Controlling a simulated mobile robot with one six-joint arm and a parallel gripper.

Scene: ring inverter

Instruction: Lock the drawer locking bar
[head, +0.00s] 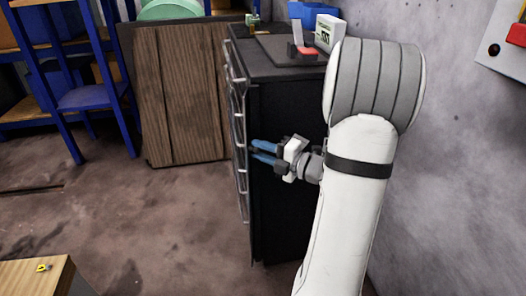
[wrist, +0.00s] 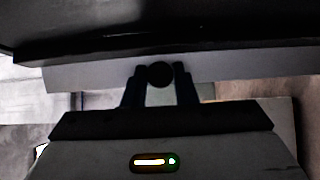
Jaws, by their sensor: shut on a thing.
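The black drawer cabinet (head: 285,105) stands left of my arm, its drawers facing left. My gripper (head: 256,152) has blue fingers and is at the cabinet's front edge, about mid-height. In the wrist view, my gripper (wrist: 159,82) is shut on a round dark piece (wrist: 159,73), which looks like part of the locking bar. The bar's full length is hard to make out against the dark cabinet, so I cannot tell its position.
Drawer handles (head: 241,140) run down the cabinet's front. Brown wooden panels (head: 180,95) and a blue shelf rack (head: 95,97) stand behind to the left. A grey wall (head: 450,130) is at the right. The floor (head: 150,220) before the drawers is clear.

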